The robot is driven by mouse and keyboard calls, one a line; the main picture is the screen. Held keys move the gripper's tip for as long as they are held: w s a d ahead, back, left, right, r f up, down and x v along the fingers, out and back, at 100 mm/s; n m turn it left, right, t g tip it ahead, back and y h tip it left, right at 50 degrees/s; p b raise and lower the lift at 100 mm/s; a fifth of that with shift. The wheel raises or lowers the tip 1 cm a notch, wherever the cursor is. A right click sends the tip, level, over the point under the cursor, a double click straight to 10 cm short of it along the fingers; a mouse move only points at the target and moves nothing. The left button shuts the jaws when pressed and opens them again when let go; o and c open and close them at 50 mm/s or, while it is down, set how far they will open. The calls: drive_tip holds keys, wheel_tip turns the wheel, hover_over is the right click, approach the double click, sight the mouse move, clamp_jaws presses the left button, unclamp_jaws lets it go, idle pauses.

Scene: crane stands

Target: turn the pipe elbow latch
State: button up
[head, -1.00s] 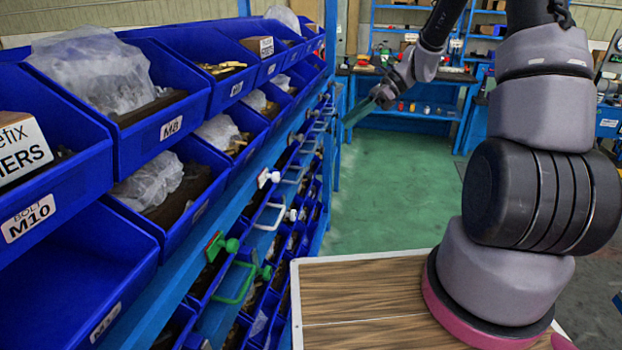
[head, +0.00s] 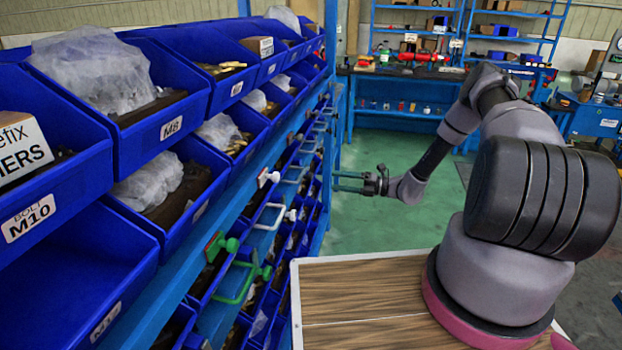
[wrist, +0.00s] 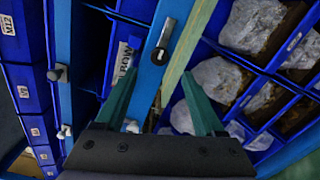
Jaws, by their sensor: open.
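In the wrist view, a bin label ending in "BOW" (wrist: 122,63) sits on a blue drawer front. Right of it is a latch with a dark pivot and grey lever (wrist: 163,42) on a blue rail, likely the pipe elbow latch. It lies just beyond the gap between my fingertips, apart from them. My gripper (wrist: 158,77) is open and empty, with two teal fingers. In the head view my gripper (head: 337,181) points left at the far end of the rack. I cannot tell which latch in the head view is the pipe elbow one.
The blue rack (head: 180,270) with bins and drawers fills the left side. Nearer latches include a white knob (head: 268,177) and a green knob (head: 226,245). A wood-topped surface (head: 360,290) is in front.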

sight(312, 177)
drive_tip(key=x, duration=1)
clamp_jaws()
